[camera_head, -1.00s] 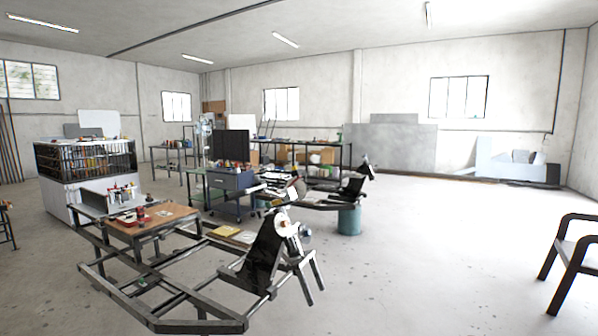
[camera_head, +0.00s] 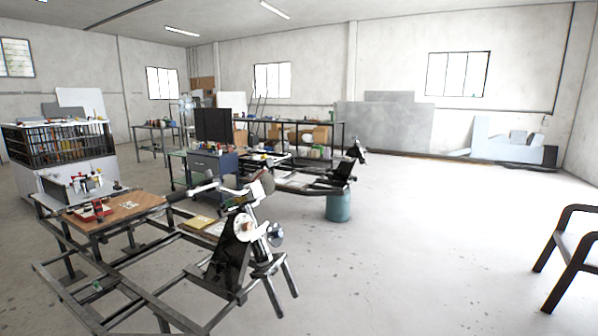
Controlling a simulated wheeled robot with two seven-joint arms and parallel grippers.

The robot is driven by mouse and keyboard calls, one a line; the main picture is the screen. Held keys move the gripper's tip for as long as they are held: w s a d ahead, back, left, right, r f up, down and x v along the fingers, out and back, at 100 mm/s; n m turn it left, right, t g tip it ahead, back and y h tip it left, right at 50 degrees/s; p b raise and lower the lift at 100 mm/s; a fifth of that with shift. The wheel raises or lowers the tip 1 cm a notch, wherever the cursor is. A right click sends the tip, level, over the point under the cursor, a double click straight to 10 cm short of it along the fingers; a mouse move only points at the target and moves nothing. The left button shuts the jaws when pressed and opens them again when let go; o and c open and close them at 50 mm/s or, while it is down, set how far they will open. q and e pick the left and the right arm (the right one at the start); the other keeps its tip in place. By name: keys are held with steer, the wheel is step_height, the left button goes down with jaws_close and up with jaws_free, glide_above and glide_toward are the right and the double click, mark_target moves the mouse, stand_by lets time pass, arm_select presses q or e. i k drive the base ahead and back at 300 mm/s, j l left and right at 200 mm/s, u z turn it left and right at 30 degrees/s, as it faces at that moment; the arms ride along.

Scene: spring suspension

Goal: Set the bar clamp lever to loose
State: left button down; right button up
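I cannot make out the bar clamp or its lever for sure at this distance. A dark metal frame (camera_head: 140,262) stands on the floor at the lower left. A dark upright plate (camera_head: 231,262) with a round pale part (camera_head: 244,228) and shiny rods rises at its right end. A wooden board (camera_head: 128,208) lies on the frame's left part, with a small red item (camera_head: 95,210) on it. Neither of my grippers shows in the head view.
A grey-white cabinet (camera_head: 45,182) with a rack of tools stands at the left. A blue tool cart (camera_head: 214,170), a dark shelf (camera_head: 325,140) and a teal drum (camera_head: 339,206) stand behind the frame. A dark chair (camera_head: 575,262) stands at the right edge. The floor between is clear.

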mark_target(260, 174)
steer(key=i+l+z, duration=0.1)
steer(key=i+l, duration=0.15)
steer(key=i, duration=0.2)
steer(key=i+l+z, duration=0.1)
steer(key=i+l, duration=0.15)
steer(key=i, duration=0.25)
steer(key=i+l+z, duration=0.1)
steer(key=i, duration=0.35)
